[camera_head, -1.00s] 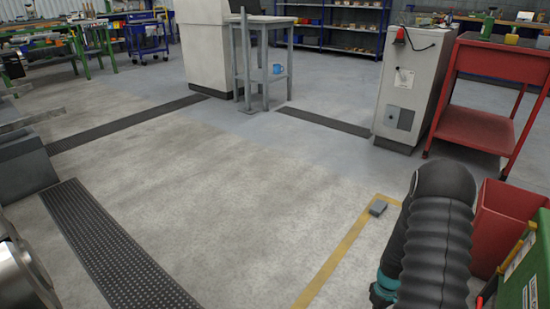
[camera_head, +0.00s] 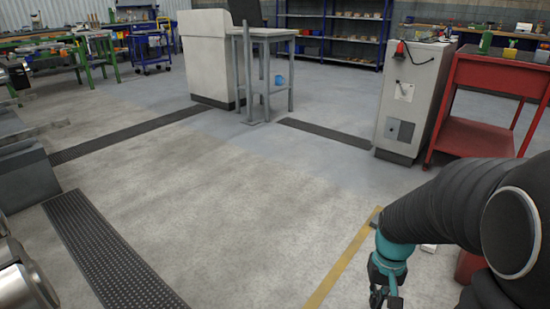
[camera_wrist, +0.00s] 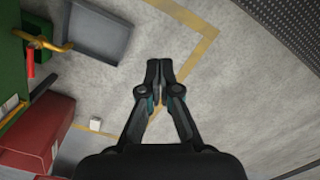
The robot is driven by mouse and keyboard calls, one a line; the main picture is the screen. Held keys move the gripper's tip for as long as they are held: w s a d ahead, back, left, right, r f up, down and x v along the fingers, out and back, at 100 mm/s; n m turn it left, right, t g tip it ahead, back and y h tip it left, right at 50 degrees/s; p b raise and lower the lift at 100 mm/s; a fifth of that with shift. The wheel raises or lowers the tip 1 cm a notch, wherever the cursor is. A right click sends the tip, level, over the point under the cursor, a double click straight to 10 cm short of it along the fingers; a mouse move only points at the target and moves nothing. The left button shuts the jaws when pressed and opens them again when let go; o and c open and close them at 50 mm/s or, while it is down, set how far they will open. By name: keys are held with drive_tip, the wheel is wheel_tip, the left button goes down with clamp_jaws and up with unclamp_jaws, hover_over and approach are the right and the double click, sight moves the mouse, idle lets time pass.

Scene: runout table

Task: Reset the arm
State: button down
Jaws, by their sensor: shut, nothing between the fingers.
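My arm (camera_head: 430,215) reaches in from the right edge of the head view, bent with its wrist pointing down. My gripper (camera_head: 385,298) hangs low above the floor beside the yellow line. In the wrist view my gripper (camera_wrist: 159,66) has its two dark fingers together at the tips with nothing between them. It points over bare floor.
A red trolley (camera_head: 468,138) and a grey cabinet (camera_head: 405,100) stand beyond my arm. The wrist view shows a grey tray (camera_wrist: 97,30), a red bin (camera_wrist: 38,118), a green unit (camera_wrist: 12,65) and a small pale block (camera_wrist: 95,123). Open floor (camera_head: 220,210) lies left.

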drive_tip(key=s+a+r+n+t+p, duration=0.1)
drive_tip(key=s+a+r+t, duration=0.2)
drive_tip(key=r, duration=0.7)
drive_tip(key=s+a+r+t+p, duration=0.2)
drive_tip(key=s+r, duration=0.4)
drive_tip(key=r, duration=0.4)
drive_tip(key=shift+a+r+n+t, duration=0.2)
drive_tip(key=shift+a+n+t, duration=0.35)
drive_tip(key=shift+a, duration=0.7)
